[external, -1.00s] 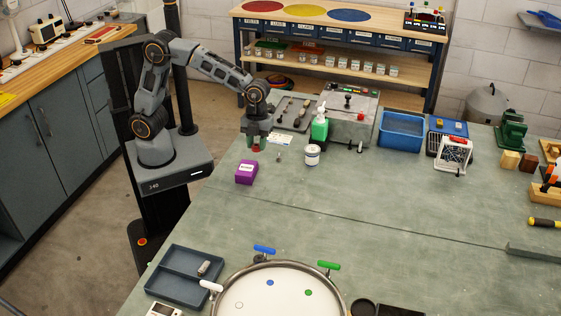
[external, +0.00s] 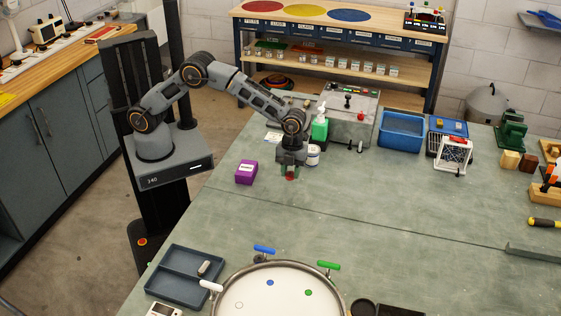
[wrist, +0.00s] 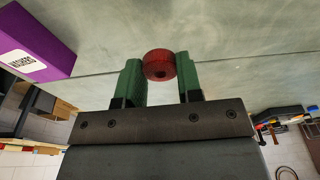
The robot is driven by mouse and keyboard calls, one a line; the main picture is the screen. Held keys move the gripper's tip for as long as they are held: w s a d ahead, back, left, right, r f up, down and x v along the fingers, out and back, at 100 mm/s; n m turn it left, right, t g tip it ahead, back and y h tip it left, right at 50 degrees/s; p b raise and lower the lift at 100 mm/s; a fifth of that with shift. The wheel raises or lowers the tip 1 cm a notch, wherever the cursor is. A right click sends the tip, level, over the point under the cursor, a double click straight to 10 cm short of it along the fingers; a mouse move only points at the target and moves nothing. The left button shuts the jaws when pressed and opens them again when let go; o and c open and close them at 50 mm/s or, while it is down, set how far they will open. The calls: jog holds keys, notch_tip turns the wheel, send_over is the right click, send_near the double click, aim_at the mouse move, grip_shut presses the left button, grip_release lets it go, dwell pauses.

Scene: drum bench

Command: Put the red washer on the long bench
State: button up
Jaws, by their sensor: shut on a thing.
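The red washer (wrist: 160,64) is a short, thick red ring with a dark hole. In the wrist view it sits between the green fingertips of my gripper (wrist: 160,80), which is shut on it. In the external view, the washer (external: 289,178) shows as a small red spot under my gripper (external: 290,172). The gripper points down over the large grey-green bench (external: 380,205). I cannot tell how large the gap beneath the washer is.
A purple box (external: 246,172) stands left of the gripper. A white pot (external: 313,157) and a green bottle (external: 319,128) stand close behind it. A round drum (external: 272,290) and a blue-grey tray (external: 190,272) are at the front.

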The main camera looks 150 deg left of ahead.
aim_at(295, 189)
jog(key=shift+w+a+f, duration=0.35)
jog(key=shift+w+f, duration=0.05)
jog(key=shift+f, duration=0.2)
jog(key=f, duration=0.2)
jog(key=f+p, duration=0.1)
jog(key=shift+w+a, duration=0.25)
jog(key=shift+w, duration=0.05)
jog(key=shift+f, duration=0.3)
jog(key=shift+f+b, duration=0.3)
jog(key=o, duration=0.9)
jog(key=shift+r, duration=0.1)
jog(key=shift+o, duration=0.2)
jog(key=shift+r+p, duration=0.1)
jog(key=shift+p, duration=0.25)
jog(key=shift+r+p, duration=0.15)
jog(key=shift+p, duration=0.25)
notch_tip(295, 189, up, 13)
jog(key=s+a+b, duration=0.1)
jog(key=b, duration=0.1)
jog(key=shift+s+a+r, duration=0.2)
jog(key=shift+s, duration=0.1)
